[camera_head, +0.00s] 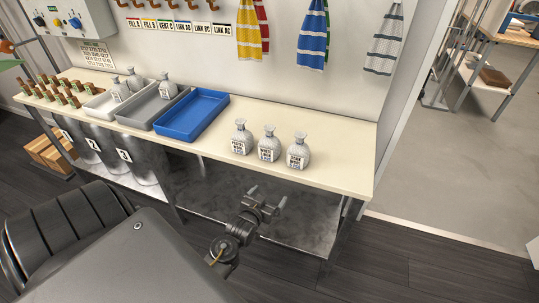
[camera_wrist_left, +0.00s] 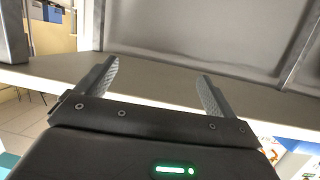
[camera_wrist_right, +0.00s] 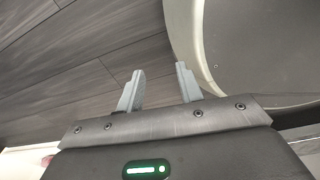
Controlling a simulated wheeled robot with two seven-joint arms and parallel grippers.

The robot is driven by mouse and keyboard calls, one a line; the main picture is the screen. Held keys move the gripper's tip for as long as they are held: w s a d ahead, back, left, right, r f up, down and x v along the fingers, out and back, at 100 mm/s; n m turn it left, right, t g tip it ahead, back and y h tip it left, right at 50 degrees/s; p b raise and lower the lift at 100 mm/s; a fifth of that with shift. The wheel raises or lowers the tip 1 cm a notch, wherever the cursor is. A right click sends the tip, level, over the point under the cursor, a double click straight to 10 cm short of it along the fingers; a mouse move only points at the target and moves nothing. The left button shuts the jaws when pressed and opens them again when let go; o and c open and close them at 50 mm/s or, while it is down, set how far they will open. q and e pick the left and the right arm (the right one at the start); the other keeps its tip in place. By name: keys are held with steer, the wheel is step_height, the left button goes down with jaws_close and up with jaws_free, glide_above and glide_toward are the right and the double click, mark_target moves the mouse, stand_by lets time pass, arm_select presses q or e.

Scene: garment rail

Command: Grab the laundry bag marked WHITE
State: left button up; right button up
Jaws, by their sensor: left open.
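No laundry bag with a readable WHITE mark shows. Three whitish, narrow-necked, bag-like containers stand on the right half of the table: left (camera_head: 241,138), middle (camera_head: 268,144) and right (camera_head: 297,151). Each has a small printed label that I cannot read. Similar ones stand at the trays, one at the grey tray (camera_head: 168,89).
The cream table (camera_head: 345,165) holds a blue tray (camera_head: 193,115), a grey tray (camera_head: 140,118) and several brown-topped items (camera_head: 50,88). Numbered bins (camera_head: 130,165) stand below. Striped towels (camera_head: 313,35) hang on the wall.

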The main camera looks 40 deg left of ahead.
mark_target(269, 143)
arm_select(q)
steer(key=a+r+n+t+y+b, duration=0.1)
steer(key=a+r+t+y, duration=0.2)
steer(key=r, duration=1)
steer(key=shift+h, duration=0.4)
steer(key=x, duration=0.2)
steer(key=a+x, duration=0.1)
steer(key=x, duration=0.2)
steer(key=shift+w+p, duration=0.1)
steer(key=shift+p, duration=0.25)
steer(key=shift+w+a+r, duration=0.1)
steer(key=shift+w+a, duration=0.1)
steer(key=shift+w, duration=0.1)
steer(key=p+x, duration=0.1)
steer(key=x, duration=0.4)
steer(key=shift+s+a, duration=0.1)
arm_select(e)
steer(key=shift+s+a, duration=0.4)
steer(key=shift+s, duration=0.3)
arm_select(q)
steer(key=shift+r, duration=0.1)
steer(key=shift+c, duration=0.3)
steer(key=c, duration=1.1)
arm_select(e)
steer(key=shift+d, duration=0.15)
arm_select(q)
steer(key=shift+c, duration=0.2)
arm_select(e)
steer(key=shift+f, duration=0.1)
